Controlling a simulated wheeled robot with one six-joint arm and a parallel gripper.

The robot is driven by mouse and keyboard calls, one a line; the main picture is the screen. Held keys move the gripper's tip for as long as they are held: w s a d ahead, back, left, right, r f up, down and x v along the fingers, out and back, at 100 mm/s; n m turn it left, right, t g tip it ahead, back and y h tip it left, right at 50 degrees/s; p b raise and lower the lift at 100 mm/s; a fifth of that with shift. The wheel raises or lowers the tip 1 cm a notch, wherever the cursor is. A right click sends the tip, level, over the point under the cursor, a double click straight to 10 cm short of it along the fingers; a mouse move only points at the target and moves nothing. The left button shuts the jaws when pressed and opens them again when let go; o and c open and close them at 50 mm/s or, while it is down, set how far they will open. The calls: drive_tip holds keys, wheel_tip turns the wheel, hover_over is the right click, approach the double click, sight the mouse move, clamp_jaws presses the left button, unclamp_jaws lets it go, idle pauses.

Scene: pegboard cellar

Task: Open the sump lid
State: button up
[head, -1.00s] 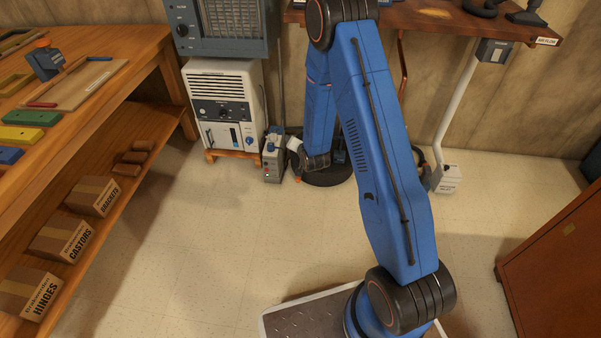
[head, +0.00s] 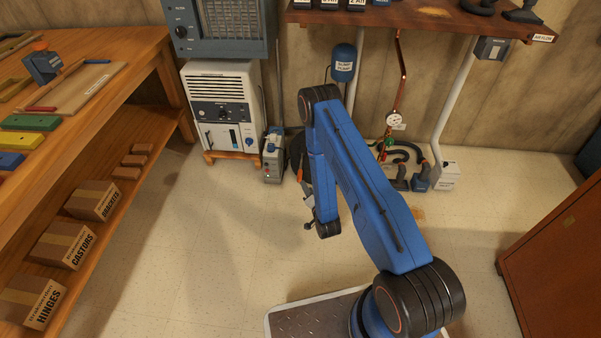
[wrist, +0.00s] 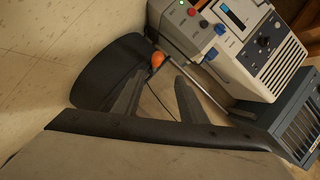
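The dark round sump lid (head: 296,152) shows left of my arm, in front of the grey machines. It seems raised and tilted, but my arm hides much of it and the sump. An orange part (head: 299,167) shows at it. In the wrist view a wide black round piece (wrist: 105,72), likely the lid, lies beyond my fingers, with an orange knob (wrist: 157,59) by its edge. My gripper (wrist: 160,76) is open and empty, its two dark fingers apart. The knob is beyond the fingertips. In the head view my gripper (head: 308,224) hangs at the arm's end, over the floor.
A white dehumidifier-like machine (head: 222,108) and a small grey box (head: 273,158) stand behind left. A gauge on a copper pipe (head: 393,120), hoses and a white pipe (head: 452,105) are behind right. A shelf (head: 100,185) is left and a brown cabinet (head: 555,260) right. Floor between is clear.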

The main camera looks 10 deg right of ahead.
drive_tip(key=f+x, duration=0.1)
drive_tip(key=x, duration=1.5)
drive_tip(key=shift+w, duration=0.3)
drive_tip(key=shift+d, duration=0.15)
drive_tip(key=shift+c, duration=0.7)
clamp_jaws()
